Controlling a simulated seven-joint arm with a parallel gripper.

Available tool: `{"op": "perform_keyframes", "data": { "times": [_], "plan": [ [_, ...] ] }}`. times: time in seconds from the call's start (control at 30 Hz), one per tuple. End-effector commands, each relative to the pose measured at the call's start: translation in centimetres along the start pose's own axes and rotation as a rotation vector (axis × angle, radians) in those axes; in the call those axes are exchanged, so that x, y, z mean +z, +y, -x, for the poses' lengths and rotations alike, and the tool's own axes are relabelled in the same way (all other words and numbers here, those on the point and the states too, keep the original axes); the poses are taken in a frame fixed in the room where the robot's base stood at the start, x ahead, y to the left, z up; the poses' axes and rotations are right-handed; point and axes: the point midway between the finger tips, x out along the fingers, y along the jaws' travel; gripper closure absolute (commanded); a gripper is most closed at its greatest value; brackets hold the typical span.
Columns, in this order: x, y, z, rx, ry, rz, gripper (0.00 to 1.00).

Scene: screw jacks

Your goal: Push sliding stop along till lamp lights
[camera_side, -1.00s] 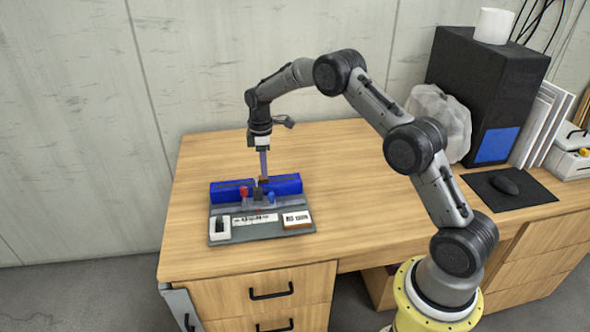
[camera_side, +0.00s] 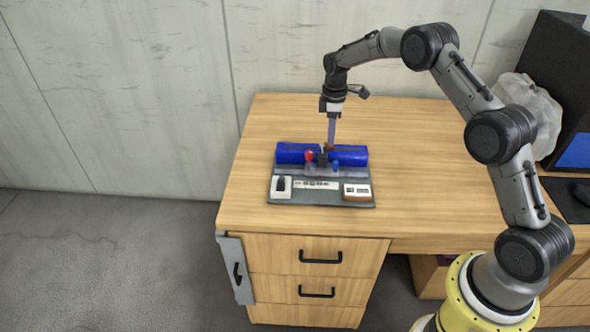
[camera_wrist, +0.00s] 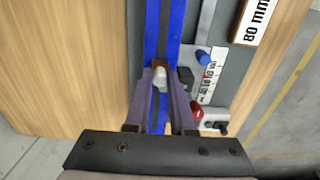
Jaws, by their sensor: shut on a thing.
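A blue rail (camera_side: 295,153) runs along the back of a grey fixture plate; it also shows in the wrist view (camera_wrist: 150,30). My gripper (camera_side: 330,146) points down at the rail. In the wrist view my gripper (camera_wrist: 160,78) has its fingers closed on a small pale piece with a brown part (camera_wrist: 160,65) on the rail, which I take for the sliding stop. A black block (camera_wrist: 186,78) sits just right of the fingers, beside a printed scale (camera_wrist: 207,82). A red knob (camera_side: 309,156) and a blue knob (camera_side: 336,165) stand before the rail. I cannot tell which part is the lamp, or whether it is lit.
A white "80 mm" sign (camera_wrist: 254,20) stands at the plate's front right. A white box with a black top part (camera_side: 281,187) is at the front left. The wooden desk (camera_side: 430,150) is clear around the plate. A clear bag (camera_side: 530,110) lies far right.

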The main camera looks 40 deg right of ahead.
Motion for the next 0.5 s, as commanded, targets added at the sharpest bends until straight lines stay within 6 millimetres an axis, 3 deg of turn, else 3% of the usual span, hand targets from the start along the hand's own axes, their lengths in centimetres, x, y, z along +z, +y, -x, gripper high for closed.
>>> {"op": "perform_keyframes", "data": {
  "times": [0.5],
  "plan": [
    [-0.44,0.13,0.31,0.005,0.004,0.0,1.0]
  ]
}}
